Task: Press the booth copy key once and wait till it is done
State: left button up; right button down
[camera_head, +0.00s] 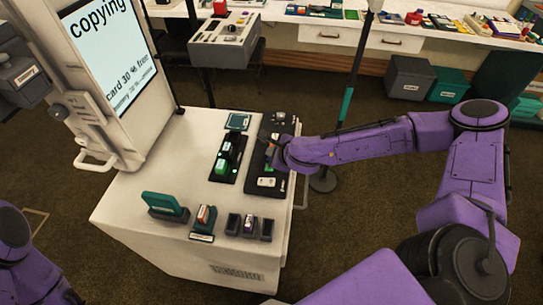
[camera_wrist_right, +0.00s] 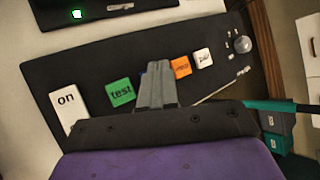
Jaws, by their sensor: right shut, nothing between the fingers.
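The booth screen (camera_head: 108,38) reads "copying", with "card 30 % free" below it. The black key panel (camera_head: 256,172) lies on the booth's white top and fills much of the right wrist view (camera_wrist_right: 95,62). There I see a white "on" key (camera_wrist_right: 67,105), a green "test" key (camera_wrist_right: 120,92), an orange key (camera_wrist_right: 181,67) and a white key (camera_wrist_right: 202,58); the last two labels are too small to read. My right gripper (camera_wrist_right: 157,78) is shut and empty, its tips between the green and orange keys. I cannot tell whether they touch a key. My left gripper is out of view.
A second black strip (camera_head: 228,158) with a green lit part lies left of the panel. Small card holders (camera_head: 233,224) and a teal stand (camera_head: 163,206) are at the front. A grey console (camera_head: 222,42) stands behind, and a pole (camera_head: 352,80) rises beyond my right arm.

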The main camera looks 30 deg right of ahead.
jog(key=shift+r+p, duration=0.8)
notch_tip(320, 180, up, 5)
jog(key=p, duration=0.4)
dwell(0.4)
jog(key=shift+f, duration=0.1)
dwell(0.4)
